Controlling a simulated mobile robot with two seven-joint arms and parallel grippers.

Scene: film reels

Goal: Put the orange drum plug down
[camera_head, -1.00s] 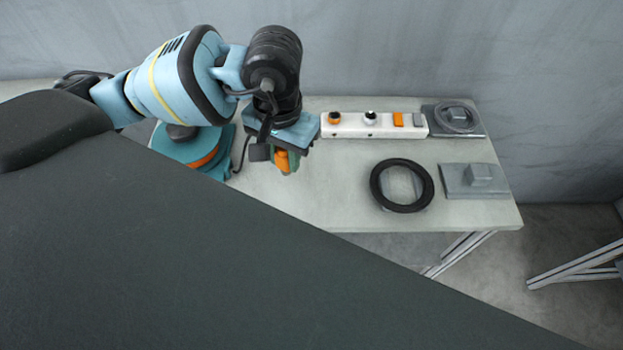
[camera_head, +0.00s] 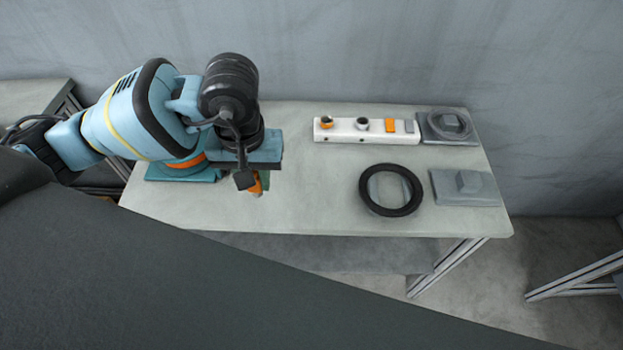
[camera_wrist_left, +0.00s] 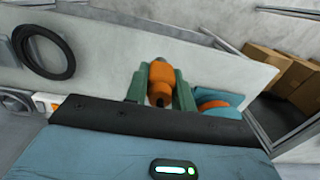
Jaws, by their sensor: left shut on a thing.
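The orange drum plug (camera_wrist_left: 161,82) is held between the two green fingers of my left gripper (camera_wrist_left: 160,88) in the left wrist view. In the head view only a small part of the orange drum plug (camera_head: 256,186) shows below my left gripper (camera_head: 260,185). It is over the left part of the grey table (camera_head: 310,190), and I cannot tell whether it touches the top. A teal base with an orange ring (camera_head: 186,166) stands at the table's left, partly hidden by my arm. My right gripper is not in view.
A black ring (camera_head: 365,198) lies on the table's right half. A white block strip (camera_head: 345,134) with knobs and an orange switch runs along the back. Grey square plates (camera_head: 483,198) sit at the right. Cardboard boxes (camera_wrist_left: 282,72) show beyond the table. The table's middle is bare.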

